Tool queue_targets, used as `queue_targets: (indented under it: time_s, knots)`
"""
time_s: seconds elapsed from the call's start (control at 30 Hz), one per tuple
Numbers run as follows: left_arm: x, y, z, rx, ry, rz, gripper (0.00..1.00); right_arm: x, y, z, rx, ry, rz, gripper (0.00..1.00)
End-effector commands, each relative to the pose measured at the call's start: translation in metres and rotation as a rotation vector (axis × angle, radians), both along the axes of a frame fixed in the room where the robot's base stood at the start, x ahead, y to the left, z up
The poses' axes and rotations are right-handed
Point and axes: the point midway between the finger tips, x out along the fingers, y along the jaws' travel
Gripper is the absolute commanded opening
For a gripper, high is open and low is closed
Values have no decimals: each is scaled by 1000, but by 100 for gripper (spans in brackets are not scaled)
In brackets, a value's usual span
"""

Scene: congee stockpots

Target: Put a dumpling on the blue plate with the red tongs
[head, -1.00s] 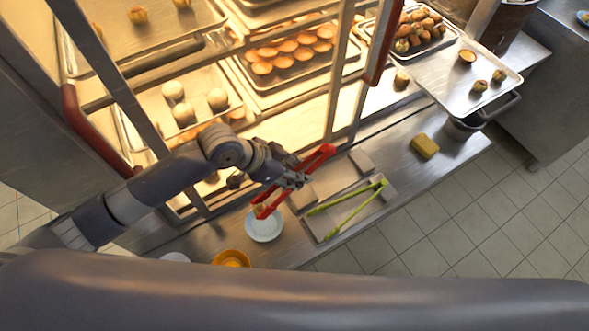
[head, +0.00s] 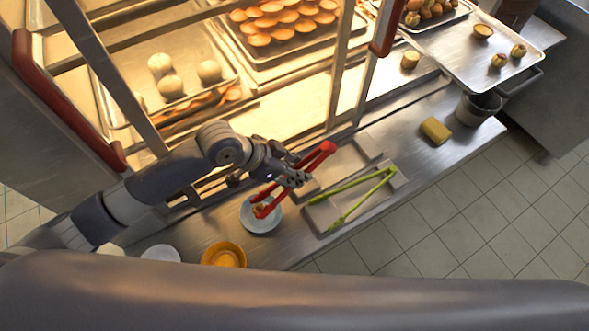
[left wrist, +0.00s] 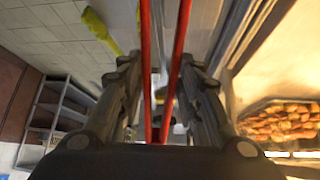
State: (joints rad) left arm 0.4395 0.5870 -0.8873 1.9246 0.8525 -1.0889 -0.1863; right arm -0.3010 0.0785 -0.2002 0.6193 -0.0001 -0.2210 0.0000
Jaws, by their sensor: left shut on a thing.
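My left gripper (head: 292,180) is shut on the red tongs (head: 315,160); their red arms also show in the left wrist view (left wrist: 147,60). The tong tips are over the light blue plate (head: 272,226) on the counter. A small brownish piece, apparently a dumpling (head: 258,208), shows at the tips. I cannot tell whether it touches the plate or is still pinched. Pale round buns (head: 170,86) sit on a tray in the lit cabinet. My right gripper is not in view.
Green tongs (head: 350,195) lie on a tray (head: 322,218) right of the plate. An orange bowl (head: 224,255) and a white dish (head: 160,253) stand to the left. A yellow sponge (head: 435,131) lies farther right. The cabinet's posts stand close behind my left arm.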

Motion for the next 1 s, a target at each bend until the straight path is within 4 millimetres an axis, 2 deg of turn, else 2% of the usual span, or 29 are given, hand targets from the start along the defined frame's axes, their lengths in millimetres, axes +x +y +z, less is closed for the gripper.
queue_targets:
  time_s: [0.07,0.37,0.4,0.43,1.0]
  knots:
    - [1,0,-5,-1,-2,0,0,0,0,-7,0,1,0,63]
    - [0,0,-4,0,-2,0,0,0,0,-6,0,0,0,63]
    - [0,0,-4,0,-2,0,34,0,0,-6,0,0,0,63]
    - [0,0,-4,-1,-1,-1,38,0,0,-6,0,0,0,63]
    - [0,0,-5,-1,-1,-1,38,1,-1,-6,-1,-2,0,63]
